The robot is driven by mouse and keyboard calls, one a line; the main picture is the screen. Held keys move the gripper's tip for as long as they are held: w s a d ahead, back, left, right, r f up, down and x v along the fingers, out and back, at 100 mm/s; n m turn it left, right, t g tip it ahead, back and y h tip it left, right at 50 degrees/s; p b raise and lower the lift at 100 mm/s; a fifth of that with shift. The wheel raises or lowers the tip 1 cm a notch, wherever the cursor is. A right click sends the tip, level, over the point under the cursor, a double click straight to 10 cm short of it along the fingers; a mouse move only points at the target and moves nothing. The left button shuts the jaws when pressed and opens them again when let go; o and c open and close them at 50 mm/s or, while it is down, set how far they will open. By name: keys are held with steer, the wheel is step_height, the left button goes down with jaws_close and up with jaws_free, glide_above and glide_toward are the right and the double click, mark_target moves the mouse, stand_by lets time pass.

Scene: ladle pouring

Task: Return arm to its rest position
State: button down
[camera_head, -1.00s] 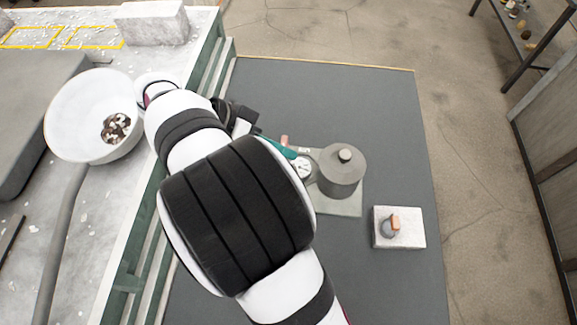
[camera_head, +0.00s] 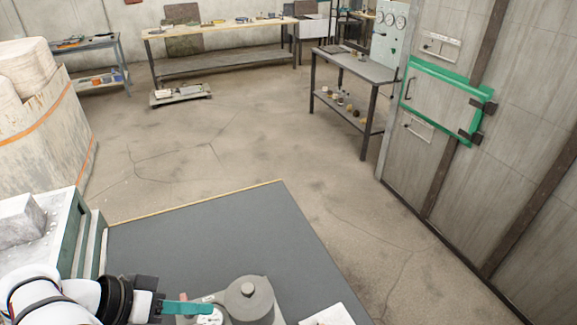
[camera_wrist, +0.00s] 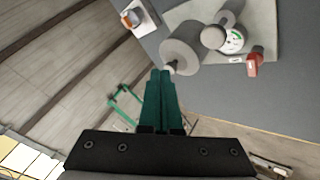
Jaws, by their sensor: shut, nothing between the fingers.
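My gripper (camera_head: 212,307) shows at the bottom left of the head view, with its teal fingers pressed together and nothing between them. It also shows in the wrist view (camera_wrist: 160,74), its fingers shut and empty. In the head view the fingertips appear close to the gauge beside a grey cylinder (camera_head: 249,300); contact cannot be told. The cylinder also shows in the wrist view (camera_wrist: 182,50). Most of my arm is below the head view's edge.
The cylinder and a round gauge (camera_wrist: 233,41) sit on a plate on the dark grey tabletop (camera_head: 200,240). A red piece (camera_wrist: 254,62) is beside the gauge. A pale block (camera_head: 328,315) stands to the right. The tabletop's far part is clear.

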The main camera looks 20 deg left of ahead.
steer(key=w+d+r+m+g, duration=0.1)
steer(key=w+d+r+g, duration=0.15)
steer(key=d, duration=0.55)
steer(key=w+d+r+m+g, duration=0.1)
steer(key=w+d+g, duration=0.15)
steer(key=d, duration=0.55)
steer(key=s+d+f+m+g+y, duration=0.1)
steer(key=s+d+m+y, duration=0.1)
steer(key=s+d, duration=0.3)
steer(key=s+d+f+m+y, duration=0.1)
steer(key=s+d+m+y, duration=0.2)
steer(key=d, duration=0.7)
steer(key=shift+s+d+f+m+g+y, duration=0.2)
steer(key=shift+s+f+m+g+y, duration=0.15)
steer(key=shift+s+y, duration=0.8)
